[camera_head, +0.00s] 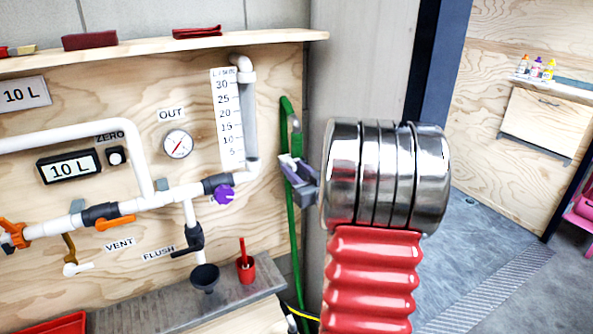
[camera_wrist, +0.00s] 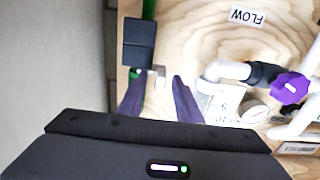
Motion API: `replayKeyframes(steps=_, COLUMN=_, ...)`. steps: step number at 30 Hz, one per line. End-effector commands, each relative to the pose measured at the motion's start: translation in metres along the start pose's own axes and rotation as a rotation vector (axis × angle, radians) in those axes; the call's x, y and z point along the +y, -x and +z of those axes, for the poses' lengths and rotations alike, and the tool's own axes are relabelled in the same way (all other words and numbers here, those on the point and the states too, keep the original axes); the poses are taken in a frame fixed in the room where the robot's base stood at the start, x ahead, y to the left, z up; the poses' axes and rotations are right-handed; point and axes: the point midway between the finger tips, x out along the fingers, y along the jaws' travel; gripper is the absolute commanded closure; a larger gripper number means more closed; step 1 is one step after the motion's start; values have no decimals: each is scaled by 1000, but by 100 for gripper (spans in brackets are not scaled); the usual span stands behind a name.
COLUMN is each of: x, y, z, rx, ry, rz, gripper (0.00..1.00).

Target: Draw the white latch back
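My gripper (camera_head: 292,170) is at the end of my arm, in front of the plywood panel by the green hose in the head view. In the wrist view the two purple fingers of my gripper (camera_wrist: 157,80) stand apart. In the head view I cannot make out the latch; my gripper and arm cover that spot.
White pipes (camera_head: 90,216) with orange handles (camera_head: 114,223) and a purple knob (camera_head: 223,194) run along the panel, left of my gripper. A round gauge (camera_head: 178,145) is above them. A grey ledge (camera_head: 140,305) carries a red cup (camera_head: 246,268). A grey wall stands right of the panel.

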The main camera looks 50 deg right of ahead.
Motion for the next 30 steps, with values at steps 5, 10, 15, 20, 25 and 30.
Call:
replayKeyframes(steps=5, x=0, y=0, z=0, rx=0, ry=0, rz=0, gripper=79)
replayKeyframes(steps=10, x=0, y=0, z=0, rx=0, ry=0, rz=0, gripper=91)
replayKeyframes(steps=15, x=0, y=0, z=0, rx=0, ry=0, rz=0, gripper=100)
replayKeyframes(steps=20, x=0, y=0, z=0, rx=0, ry=0, rz=0, gripper=100)
replayKeyframes(steps=25, x=0, y=0, z=0, rx=0, ry=0, rz=0, gripper=100)
replayKeyframes(steps=30, x=0, y=1, z=0, rx=0, ry=0, rz=2, gripper=100)
